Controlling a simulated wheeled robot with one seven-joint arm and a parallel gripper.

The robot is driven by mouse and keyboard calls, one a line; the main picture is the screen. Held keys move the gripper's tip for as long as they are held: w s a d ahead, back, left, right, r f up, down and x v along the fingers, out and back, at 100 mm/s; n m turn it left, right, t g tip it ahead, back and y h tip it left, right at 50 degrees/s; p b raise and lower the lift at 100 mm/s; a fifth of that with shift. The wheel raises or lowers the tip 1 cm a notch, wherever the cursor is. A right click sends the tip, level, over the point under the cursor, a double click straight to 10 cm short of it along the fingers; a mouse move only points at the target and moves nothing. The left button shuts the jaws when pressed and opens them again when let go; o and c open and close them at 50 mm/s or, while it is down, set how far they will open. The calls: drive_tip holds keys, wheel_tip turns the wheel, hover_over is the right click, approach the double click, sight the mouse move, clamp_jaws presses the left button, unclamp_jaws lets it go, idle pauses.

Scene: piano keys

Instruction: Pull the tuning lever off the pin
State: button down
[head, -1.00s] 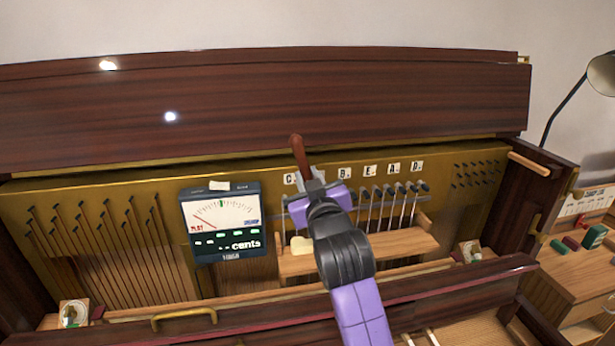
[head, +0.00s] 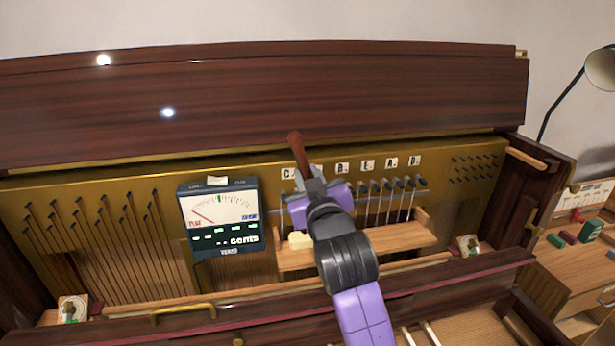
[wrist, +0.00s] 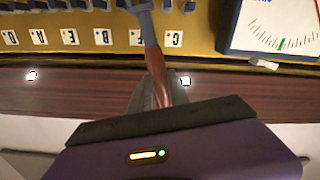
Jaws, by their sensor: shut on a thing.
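The tuning lever has a red-brown handle (head: 298,152) that sticks up above my gripper (head: 311,187) in the head view. My gripper is shut on the lever, in front of the brass pin plate by the C label. In the wrist view the lever's handle (wrist: 155,65) runs up from between the fingers of my gripper (wrist: 158,97) to a grey metal end (wrist: 143,12) at the top edge. The pin at that end is hidden, so I cannot tell whether the lever sits on it. Other dark pins (head: 387,185) stand in a row to the right.
A tuning meter (head: 222,218) reading "cents" stands close left of my gripper. The dark wooden lid (head: 300,95) rises behind. A lamp (head: 602,70) stands at the right.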

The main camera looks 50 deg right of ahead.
drive_tip(key=shift+s+a, duration=0.1)
drive_tip(key=shift+v, duration=2.9)
